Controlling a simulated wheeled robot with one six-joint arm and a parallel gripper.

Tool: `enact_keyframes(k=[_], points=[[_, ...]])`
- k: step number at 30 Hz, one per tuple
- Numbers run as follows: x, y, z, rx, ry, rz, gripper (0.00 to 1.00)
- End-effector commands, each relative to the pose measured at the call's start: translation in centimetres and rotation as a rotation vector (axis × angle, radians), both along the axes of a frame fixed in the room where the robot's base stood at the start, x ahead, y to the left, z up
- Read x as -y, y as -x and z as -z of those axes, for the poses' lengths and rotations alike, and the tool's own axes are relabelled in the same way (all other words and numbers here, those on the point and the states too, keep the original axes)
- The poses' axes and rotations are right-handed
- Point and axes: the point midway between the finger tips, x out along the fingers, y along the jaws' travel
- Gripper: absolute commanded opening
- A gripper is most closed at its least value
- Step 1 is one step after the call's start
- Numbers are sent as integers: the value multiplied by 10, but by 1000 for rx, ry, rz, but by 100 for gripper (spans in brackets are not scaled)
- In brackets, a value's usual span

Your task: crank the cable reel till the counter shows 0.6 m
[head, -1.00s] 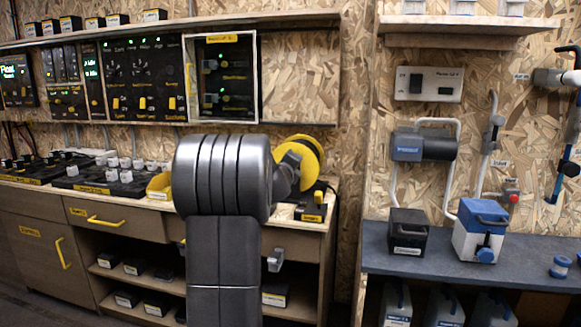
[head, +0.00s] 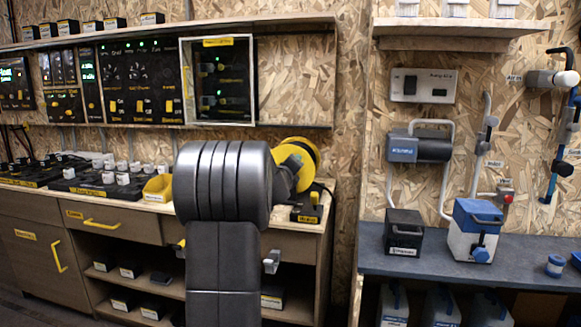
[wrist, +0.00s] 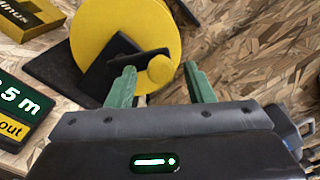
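The cable reel is a yellow disc (wrist: 125,35) on a dark mount in the wrist view. It shows in the head view (head: 308,152) beyond my arm. A black crank arm (wrist: 133,58) crosses its face and ends in a round yellow knob (wrist: 160,70). My gripper (wrist: 160,68) is open, with its green fingers on either side of the knob and a clear gap to the right finger. The left finger overlaps the crank arm; touching cannot be told.
A yellow box (wrist: 35,15) lies at the upper left of the wrist view. In the head view the wooden bench (head: 140,203) carries black boxes and a yellow bin (head: 158,188). A grey-topped bench (head: 420,262) at right holds a blue-and-white box (head: 475,230).

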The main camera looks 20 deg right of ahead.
Motion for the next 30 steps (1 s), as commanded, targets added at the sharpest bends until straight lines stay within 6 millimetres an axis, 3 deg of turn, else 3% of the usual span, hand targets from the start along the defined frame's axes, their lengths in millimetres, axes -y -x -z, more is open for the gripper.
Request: enact_keyframes(k=[13,30], points=[[-6,9,-2,2,3,-1,49],[-60,97,-2,2,1,-2,49]])
